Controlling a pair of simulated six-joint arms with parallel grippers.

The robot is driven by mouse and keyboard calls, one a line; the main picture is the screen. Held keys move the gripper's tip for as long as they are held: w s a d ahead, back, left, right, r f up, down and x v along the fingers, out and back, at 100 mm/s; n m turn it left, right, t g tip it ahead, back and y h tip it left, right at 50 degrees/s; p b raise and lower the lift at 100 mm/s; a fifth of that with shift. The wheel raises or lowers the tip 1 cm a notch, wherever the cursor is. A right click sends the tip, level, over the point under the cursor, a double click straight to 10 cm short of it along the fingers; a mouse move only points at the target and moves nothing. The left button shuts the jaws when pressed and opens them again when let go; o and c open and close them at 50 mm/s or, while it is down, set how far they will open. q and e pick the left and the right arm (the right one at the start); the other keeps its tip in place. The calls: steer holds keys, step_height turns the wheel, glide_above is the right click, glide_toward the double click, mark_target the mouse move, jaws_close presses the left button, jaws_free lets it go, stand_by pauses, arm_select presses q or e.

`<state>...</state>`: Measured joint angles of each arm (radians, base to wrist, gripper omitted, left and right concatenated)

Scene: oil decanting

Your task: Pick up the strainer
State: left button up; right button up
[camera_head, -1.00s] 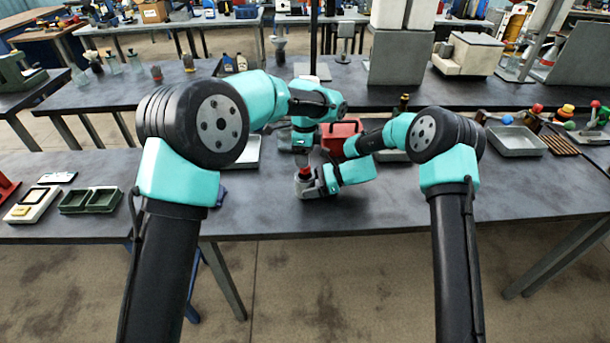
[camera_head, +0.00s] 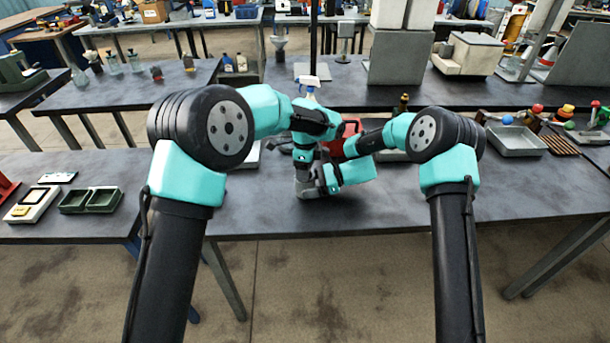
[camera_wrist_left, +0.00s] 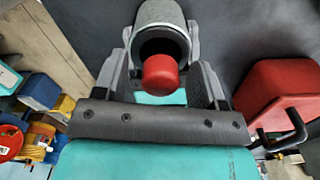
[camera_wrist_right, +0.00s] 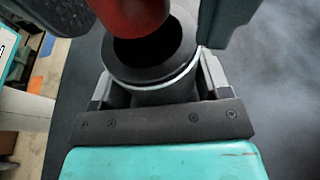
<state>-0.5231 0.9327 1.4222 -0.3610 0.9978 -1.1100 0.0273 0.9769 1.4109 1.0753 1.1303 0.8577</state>
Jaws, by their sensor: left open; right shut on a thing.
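A grey cylindrical cup (camera_head: 303,190) with a dark open mouth stands on the near table. It shows in the left wrist view (camera_wrist_left: 161,17) and the right wrist view (camera_wrist_right: 168,92). A rounded red knob (camera_wrist_left: 160,76) shows at its mouth and fills the top of the right wrist view (camera_wrist_right: 130,12); whether it belongs to the strainer I cannot tell. My right gripper (camera_wrist_right: 158,75) is shut on the cup from the side. My left gripper (camera_wrist_left: 160,50) is open, above the cup, with the red knob between its fingers. No mesh is visible.
A red case (camera_head: 350,128) with a black handle (camera_wrist_left: 295,130) stands close behind. The table's right front is clear.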

arm_select(q)
steer(key=c, duration=1)
steer(key=shift+r, duration=0.1)
step_height(320, 180, up, 10)
steer(key=shift+f, duration=0.1)
stand_by(0.4)
arm_select(e)
steer(key=o, duration=0.8)
steer(key=shift+d, duration=0.1)
steer(key=v, duration=1.2)
